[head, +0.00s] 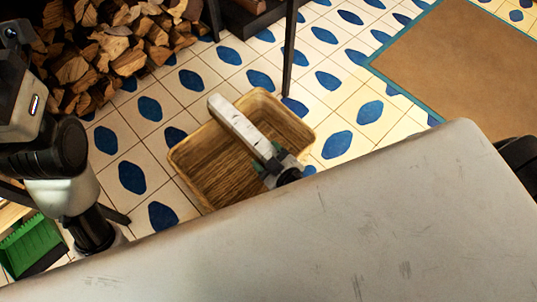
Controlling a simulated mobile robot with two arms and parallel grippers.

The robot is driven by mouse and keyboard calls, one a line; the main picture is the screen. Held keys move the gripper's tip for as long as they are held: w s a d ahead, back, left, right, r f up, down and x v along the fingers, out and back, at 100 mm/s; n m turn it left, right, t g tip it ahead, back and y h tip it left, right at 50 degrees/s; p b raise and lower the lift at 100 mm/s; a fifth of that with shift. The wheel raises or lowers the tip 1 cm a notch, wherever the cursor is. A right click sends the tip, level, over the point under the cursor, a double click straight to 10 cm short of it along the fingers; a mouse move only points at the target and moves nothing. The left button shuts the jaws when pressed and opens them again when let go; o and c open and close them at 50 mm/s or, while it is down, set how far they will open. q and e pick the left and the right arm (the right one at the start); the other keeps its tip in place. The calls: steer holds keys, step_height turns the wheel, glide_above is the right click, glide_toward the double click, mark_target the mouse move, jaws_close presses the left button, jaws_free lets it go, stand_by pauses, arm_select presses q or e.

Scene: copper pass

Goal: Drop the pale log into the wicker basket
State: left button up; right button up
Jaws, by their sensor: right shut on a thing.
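The pale log (238,124) has whitish bark with dark marks. My right gripper (270,166) is shut on its lower right end. The log slants up and left from the gripper, across the picture of the wicker basket (190,167), and its far end shows beyond the basket's back rim. The height of the log over the basket is hard to tell. The basket is brown and rectangular, stands on the tiled floor, and the inside that shows looks empty. My left arm is at the left edge, but its gripper is not clearly seen.
A pile of split firewood (105,50) lies at the upper left, near a thin dark post (289,50). A large pale grey surface (330,235) fills the foreground. A brown mat (460,65) with a teal border lies at the right. A green dustpan-like thing (32,240) is at lower left.

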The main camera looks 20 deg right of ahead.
steer(key=shift+r, duration=0.15)
steer(key=o, duration=1.7)
steer(key=shift+s+f, duration=0.1)
steer(key=shift+f, duration=0.1)
steer(key=p+v, duration=0.1)
steer(key=v, duration=0.9)
steer(key=shift+s+r, duration=0.2)
steer(key=shift+s, duration=0.1)
